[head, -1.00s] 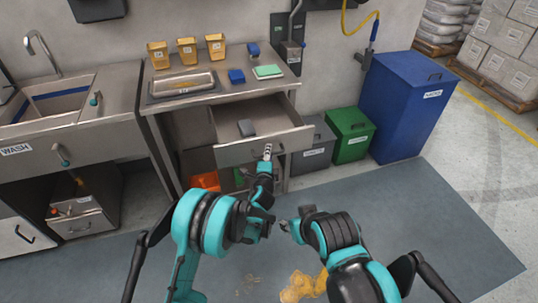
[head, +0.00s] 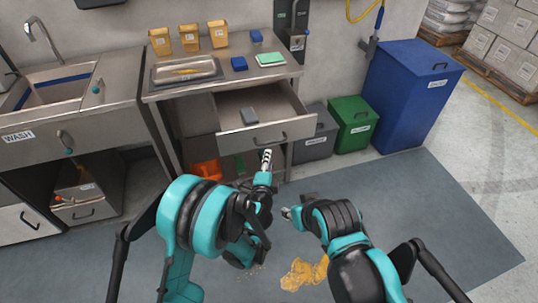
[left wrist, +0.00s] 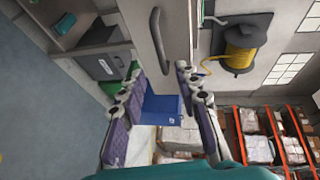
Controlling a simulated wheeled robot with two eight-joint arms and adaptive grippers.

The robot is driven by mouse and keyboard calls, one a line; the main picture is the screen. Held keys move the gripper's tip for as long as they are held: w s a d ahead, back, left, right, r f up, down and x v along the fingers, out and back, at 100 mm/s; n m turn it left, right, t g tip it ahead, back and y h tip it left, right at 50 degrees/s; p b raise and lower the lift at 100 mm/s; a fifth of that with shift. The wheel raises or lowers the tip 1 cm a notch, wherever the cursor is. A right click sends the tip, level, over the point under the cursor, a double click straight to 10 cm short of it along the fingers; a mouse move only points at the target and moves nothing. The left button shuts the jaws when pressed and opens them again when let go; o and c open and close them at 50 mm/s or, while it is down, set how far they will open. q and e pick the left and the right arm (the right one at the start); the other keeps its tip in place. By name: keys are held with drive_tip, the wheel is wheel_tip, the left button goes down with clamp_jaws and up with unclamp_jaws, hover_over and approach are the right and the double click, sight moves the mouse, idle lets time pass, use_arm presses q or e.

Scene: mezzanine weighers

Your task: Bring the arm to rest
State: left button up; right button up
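My left gripper (head: 266,157) is just in front of and below the handle of the open drawer (head: 262,141), apart from it in the head view. In the left wrist view my left gripper (left wrist: 165,108) has its two purple-padded fingers spread with nothing between them, and the drawer handle (left wrist: 157,40) shows beyond. My right gripper (head: 289,213) is small and partly hidden by its own arm, held low over the floor mat; its finger state is unclear.
The steel counter (head: 215,92) carries tan cups (head: 189,38), a tray (head: 186,72), a blue block and a green cloth. Grey, green (head: 353,122) and blue bins (head: 410,95) stand to the right. A yellow spill (head: 304,273) lies on the mat (head: 440,215).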

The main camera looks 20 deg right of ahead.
use_arm(q)
drive_tip(key=shift+s, duration=0.1)
idle(0.4)
drive_tip(key=s+a+r+n+g+y, duration=0.15)
drive_tip(key=a+r+n, duration=0.25)
drive_tip(key=a, duration=0.4)
drive_tip(key=s+a+r+n+g+y, duration=0.1)
drive_tip(key=a+r+n+y, duration=0.2)
drive_tip(key=a, duration=0.4)
drive_tip(key=s+a+r+n+g+y, duration=0.1)
drive_tip(key=a+r+n, duration=0.3)
drive_tip(key=a, duration=0.4)
drive_tip(key=s+a+n+g, duration=0.2)
drive_tip(key=s+a+n, duration=0.3)
drive_tip(key=s, duration=0.6)
drive_tip(key=s+a+f+n+g, duration=0.1)
drive_tip(key=s+a+n, duration=0.4)
drive_tip(key=s, duration=0.6)
drive_tip(key=shift+s+a+f+g, duration=0.15)
drive_tip(key=shift+s+a+g, duration=0.1)
drive_tip(key=shift+a+g, duration=0.45)
